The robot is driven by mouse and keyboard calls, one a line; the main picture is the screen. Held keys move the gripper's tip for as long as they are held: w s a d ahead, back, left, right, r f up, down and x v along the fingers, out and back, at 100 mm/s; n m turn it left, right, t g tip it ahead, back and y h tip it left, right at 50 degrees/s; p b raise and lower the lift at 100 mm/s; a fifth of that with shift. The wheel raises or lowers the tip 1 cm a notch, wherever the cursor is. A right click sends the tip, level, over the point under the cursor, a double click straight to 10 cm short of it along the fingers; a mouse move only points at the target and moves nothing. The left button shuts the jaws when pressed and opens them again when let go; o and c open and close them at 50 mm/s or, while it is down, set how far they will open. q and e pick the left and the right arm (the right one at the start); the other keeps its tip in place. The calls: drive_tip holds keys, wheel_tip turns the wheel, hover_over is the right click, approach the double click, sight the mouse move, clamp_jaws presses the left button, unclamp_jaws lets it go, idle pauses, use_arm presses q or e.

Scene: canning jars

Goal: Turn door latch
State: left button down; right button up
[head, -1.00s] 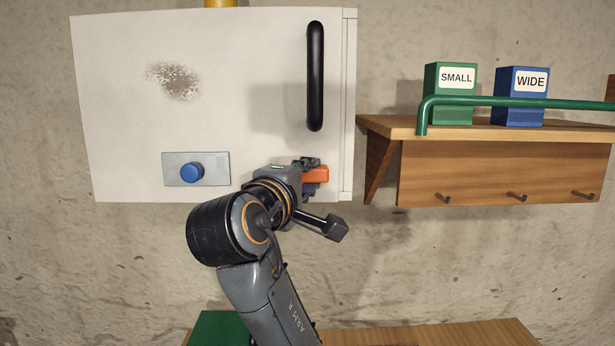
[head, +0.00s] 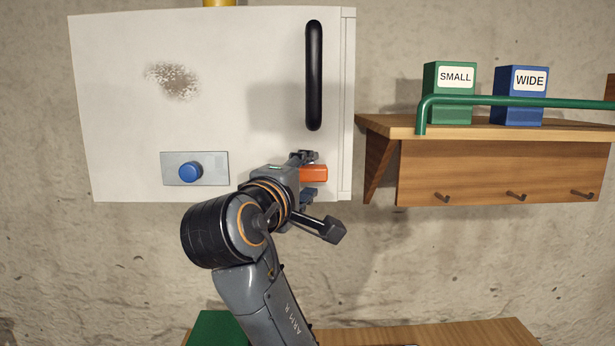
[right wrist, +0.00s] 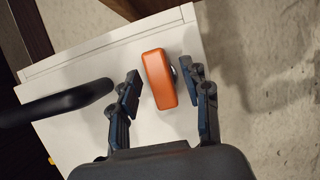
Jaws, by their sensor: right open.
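The white cabinet door (head: 240,60) fills the upper left of the head view. Its orange latch (head: 314,174) is at the lower right of the door, below the black handle (head: 314,75). My right gripper (head: 308,175) is at the latch, its fingers apart above and below it. In the right wrist view the orange latch (right wrist: 159,79) lies between the open fingers of the right gripper (right wrist: 163,84), with a visible gap on the left side and a narrower one on the right. A round metal part shows partly behind the latch. My left gripper is not in view.
A blue knob (head: 190,171) on a grey plate sits left of the gripper. A wooden shelf (head: 500,170) with a green rail, a SMALL box (head: 450,100) and a WIDE box (head: 521,105) is to the right. The black handle (right wrist: 60,103) is close to one finger.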

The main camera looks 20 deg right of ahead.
drive_tip(key=v, duration=0.7)
drive_tip(key=shift+d, duration=0.1)
